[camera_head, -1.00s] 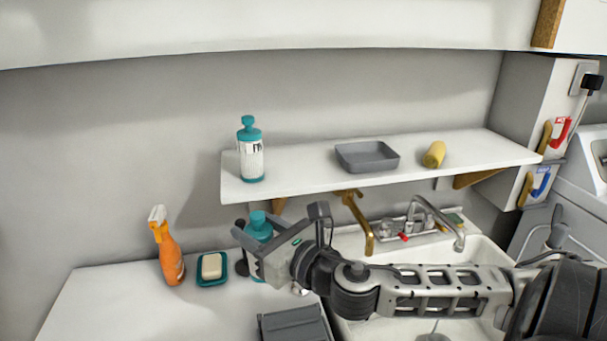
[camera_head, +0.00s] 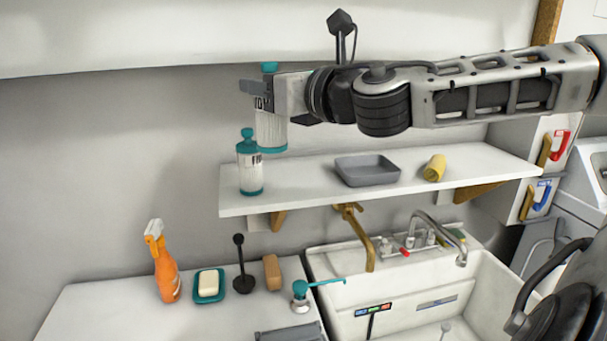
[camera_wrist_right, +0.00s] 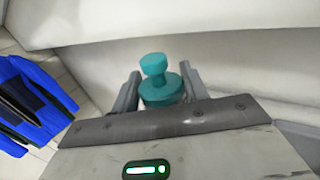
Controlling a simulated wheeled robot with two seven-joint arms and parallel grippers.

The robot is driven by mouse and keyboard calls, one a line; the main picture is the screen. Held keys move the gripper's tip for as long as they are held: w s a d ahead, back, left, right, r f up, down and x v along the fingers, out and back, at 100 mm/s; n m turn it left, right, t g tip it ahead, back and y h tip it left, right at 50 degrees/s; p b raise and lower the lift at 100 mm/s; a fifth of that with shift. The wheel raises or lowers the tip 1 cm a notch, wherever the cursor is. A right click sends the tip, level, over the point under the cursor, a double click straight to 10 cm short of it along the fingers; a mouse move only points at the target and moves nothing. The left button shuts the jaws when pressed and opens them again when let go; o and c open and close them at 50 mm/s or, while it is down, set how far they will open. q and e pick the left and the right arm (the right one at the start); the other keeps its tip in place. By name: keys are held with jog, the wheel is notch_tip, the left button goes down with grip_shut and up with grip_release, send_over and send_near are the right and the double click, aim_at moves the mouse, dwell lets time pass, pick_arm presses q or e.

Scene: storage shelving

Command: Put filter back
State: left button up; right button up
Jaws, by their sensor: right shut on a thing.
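My right gripper (camera_head: 264,92) is shut on a white filter bottle with a teal cap (camera_head: 271,130), held upright in the air just above and behind the left end of the wall shelf (camera_head: 300,177). In the right wrist view its teal cap (camera_wrist_right: 160,85) sits between the two fingers (camera_wrist_right: 162,92). A similar white bottle with a teal cap (camera_head: 249,165) stands on the shelf's left end, in front of the held one in the picture. Whether the two touch cannot be told. My left gripper is not in view.
A grey tray (camera_head: 366,170) and a yellow roll (camera_head: 434,167) lie on the shelf, with free room left of the tray. Below are an orange spray bottle (camera_head: 165,270), a soap dish (camera_head: 208,298), a brown block (camera_head: 272,272), a teal pump (camera_head: 301,293) and the sink (camera_head: 410,318).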

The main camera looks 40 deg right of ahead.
pick_arm(q)
jog(key=b, duration=0.1)
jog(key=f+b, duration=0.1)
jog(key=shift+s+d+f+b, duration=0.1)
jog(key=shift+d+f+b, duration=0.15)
jog(key=shift+b, duration=0.05)
pick_arm(e)
jog(key=w+d+f, duration=0.6)
jog(key=d+f, duration=0.6)
jog(key=shift+f, duration=0.4)
jog(key=shift+d+f+b, duration=0.1)
jog(key=shift+f+b, duration=0.15)
jog(key=shift+b, duration=0.05)
jog(key=o, duration=1.2)
jog(key=shift+c, duration=0.2)
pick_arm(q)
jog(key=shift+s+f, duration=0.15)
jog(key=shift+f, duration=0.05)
